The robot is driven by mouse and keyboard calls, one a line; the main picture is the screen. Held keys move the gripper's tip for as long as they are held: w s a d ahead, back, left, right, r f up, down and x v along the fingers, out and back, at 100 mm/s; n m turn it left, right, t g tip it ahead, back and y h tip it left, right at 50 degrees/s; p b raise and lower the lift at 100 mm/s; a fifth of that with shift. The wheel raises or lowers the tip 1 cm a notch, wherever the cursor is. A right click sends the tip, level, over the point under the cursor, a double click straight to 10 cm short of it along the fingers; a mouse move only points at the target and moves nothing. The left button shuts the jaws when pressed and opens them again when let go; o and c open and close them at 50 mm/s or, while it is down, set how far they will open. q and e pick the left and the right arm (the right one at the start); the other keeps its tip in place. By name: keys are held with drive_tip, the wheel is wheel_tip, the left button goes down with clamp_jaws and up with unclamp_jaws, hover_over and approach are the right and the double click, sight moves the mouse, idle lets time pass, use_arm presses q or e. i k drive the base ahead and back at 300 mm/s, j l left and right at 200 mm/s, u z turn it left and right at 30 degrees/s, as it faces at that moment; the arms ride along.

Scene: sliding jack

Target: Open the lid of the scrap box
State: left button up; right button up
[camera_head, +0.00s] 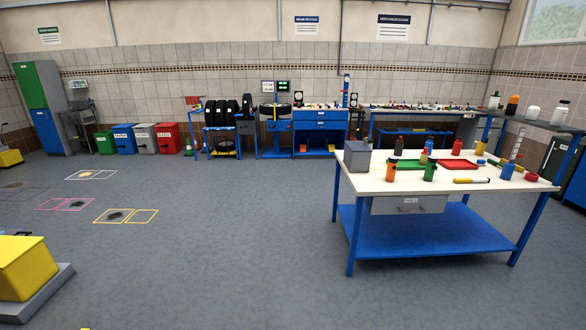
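Along the back wall at the left stands a row of bins: a green bin (105,145), a blue bin (125,146), a light grey bin (145,146) and a red bin (171,146). Their tops look shut. Their labels are too small to read surely, so I cannot tell which one is the scrap box. A small grey box (357,157) with a flat, shut-looking top stands on the near table's left corner. Neither of my grippers is in view.
The white-topped table (370,183) with blue legs, bearing bottles and trays, stands at the right. A yellow block (22,268) on a grey base is at the lower left. The floor (230,230) between is open, with painted squares (127,216) at the left.

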sight(354, 145)
drive_tip(key=i+z, duration=0.1)
drive_tip(key=i, duration=0.7)
drive_tip(key=i+j+z, duration=0.1)
drive_tip(key=i+z, duration=0.2)
drive_tip(key=i+j+z, duration=0.3)
drive_tip(key=i, duration=0.2)
drive_tip(key=i+j+z, duration=0.65)
drive_tip(key=z, duration=0.2)
drive_tip(key=i+j+z, duration=0.4)
drive_tip(key=j, duration=0.15)
drive_tip(key=i+j+z, duration=0.1)
drive_tip(key=j+z, duration=0.35)
drive_tip(key=j, duration=0.1)
